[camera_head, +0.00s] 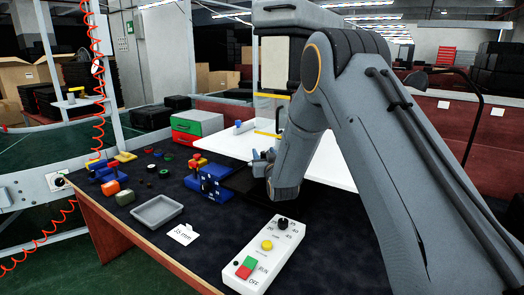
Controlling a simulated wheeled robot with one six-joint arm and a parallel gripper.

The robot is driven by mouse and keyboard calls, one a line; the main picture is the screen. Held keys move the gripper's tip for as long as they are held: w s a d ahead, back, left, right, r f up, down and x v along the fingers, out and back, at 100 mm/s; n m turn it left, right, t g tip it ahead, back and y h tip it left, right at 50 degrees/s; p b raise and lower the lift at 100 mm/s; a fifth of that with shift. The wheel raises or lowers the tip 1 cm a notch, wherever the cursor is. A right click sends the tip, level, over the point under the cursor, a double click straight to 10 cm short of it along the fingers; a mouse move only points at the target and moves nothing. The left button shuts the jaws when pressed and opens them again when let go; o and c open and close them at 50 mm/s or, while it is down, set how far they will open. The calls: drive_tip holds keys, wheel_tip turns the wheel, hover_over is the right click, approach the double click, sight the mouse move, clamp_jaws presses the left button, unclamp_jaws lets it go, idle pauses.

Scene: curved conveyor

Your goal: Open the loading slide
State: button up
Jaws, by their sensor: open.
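My gripper (262,157) is at the middle of the table, at the end of my grey arm, in front of the white board. Its small blue-grey fingers show only partly behind my wrist, and they are open. A flat black piece (238,182) lies just left of and below the gripper, beside a blue fixture (208,184) with red parts. A clear upright panel with yellow edges (268,105) stands behind the gripper. I cannot tell which part is the loading slide; my arm hides much of this area. I see nothing held between the fingers.
A white control box (264,256) with a knob and buttons stands at the front. A grey tray (157,210) and a small card (184,234) lie left of it. Several small coloured parts crowd the table's left. A green and red case (197,126) stands behind.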

drive_tip(key=shift+w+a, duration=0.2)
drive_tip(key=shift+w, duration=0.35)
drive_tip(key=shift+w+a, duration=0.15)
drive_tip(key=shift+w, duration=0.4)
